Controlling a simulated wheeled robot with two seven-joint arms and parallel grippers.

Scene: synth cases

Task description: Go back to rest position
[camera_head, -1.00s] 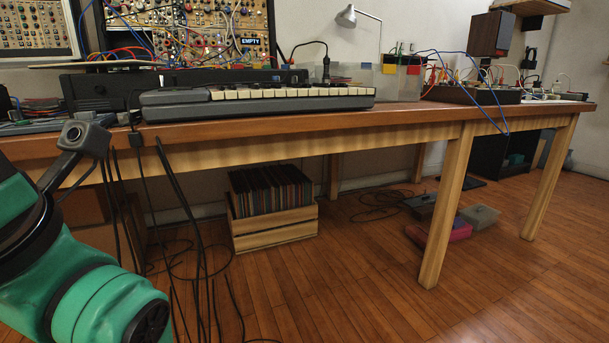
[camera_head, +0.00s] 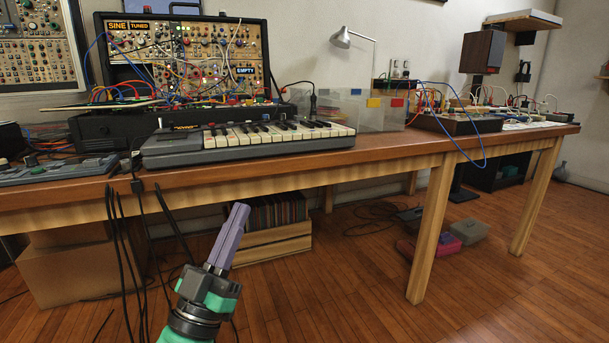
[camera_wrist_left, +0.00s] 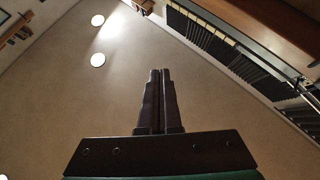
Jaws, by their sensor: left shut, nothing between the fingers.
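My left gripper (camera_head: 235,225) is in front of the wooden table, below its top edge, with its purple fingers pointing up. The fingers are together with nothing between them. In the left wrist view the same gripper (camera_wrist_left: 160,75) shows its two dark fingers side by side, with the ceiling beyond. My left arm comes up from the bottom of the head view. My right gripper is not in these views.
The wooden table (camera_head: 400,152) carries a keyboard (camera_head: 250,140), a modular synth case (camera_head: 190,55), clear bins and a right-hand device (camera_head: 455,123). Black cables (camera_head: 120,230) hang from its front edge, left of my gripper. A record crate (camera_head: 275,240) stands underneath. Floor is free at right.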

